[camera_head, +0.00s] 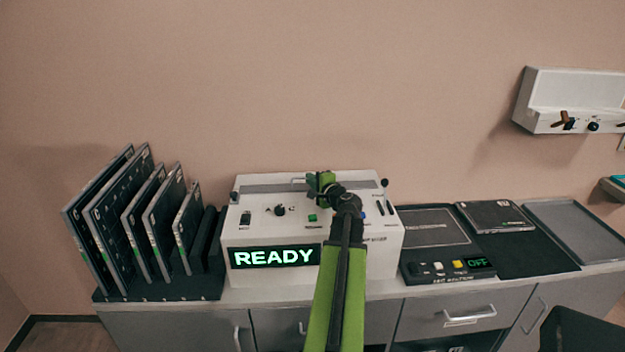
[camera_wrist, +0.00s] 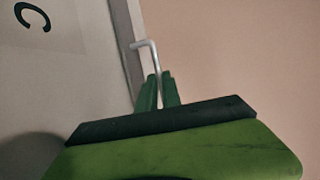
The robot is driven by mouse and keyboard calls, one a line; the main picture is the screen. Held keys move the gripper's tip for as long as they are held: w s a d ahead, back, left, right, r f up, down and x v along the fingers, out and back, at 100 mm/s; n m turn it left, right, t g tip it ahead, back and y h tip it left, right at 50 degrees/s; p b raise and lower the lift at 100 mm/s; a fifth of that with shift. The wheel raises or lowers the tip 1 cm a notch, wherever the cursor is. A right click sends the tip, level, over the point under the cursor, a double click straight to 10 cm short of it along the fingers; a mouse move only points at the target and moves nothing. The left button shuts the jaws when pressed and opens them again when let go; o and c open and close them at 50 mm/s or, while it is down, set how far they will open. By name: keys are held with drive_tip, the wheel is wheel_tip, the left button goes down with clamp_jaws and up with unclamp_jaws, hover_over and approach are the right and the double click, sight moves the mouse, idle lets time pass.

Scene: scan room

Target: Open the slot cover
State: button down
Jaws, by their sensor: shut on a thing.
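The white scanner machine (camera_head: 250,222) stands on the counter with READY lit in green on its front display. A long grey strip, the slot cover (camera_head: 262,188), runs along the back of its top. A thin pale bent handle (camera_head: 297,180) stands on this strip. My green gripper (camera_head: 314,183) reaches over the machine to the handle. In the wrist view the handle (camera_wrist: 147,44) runs down between my two green fingers (camera_wrist: 159,88), which are shut on it. The cover (camera_wrist: 128,40) shows beside it as a grey band. My arm hides part of the machine's front and top.
A rack with several dark upright cassettes (camera_head: 130,225) stands left. A white wall unit (camera_head: 570,95) hangs upper right.

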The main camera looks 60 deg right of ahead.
drive_tip(key=shift+w+a, duration=0.15)
drive_tip(key=shift+w, duration=0.05)
idle(0.3)
drive_tip(key=w+d, duration=0.1)
drive_tip(key=d, duration=0.1)
drive_tip(key=w+d, duration=0.3)
drive_tip(key=shift+d, duration=0.3)
drive_tip(key=shift+a, duration=0.1)
drive_tip(key=c, duration=1.6)
unclamp_jaws()
drive_tip(key=shift+o, duration=0.4)
drive_tip(key=shift+s, duration=0.1)
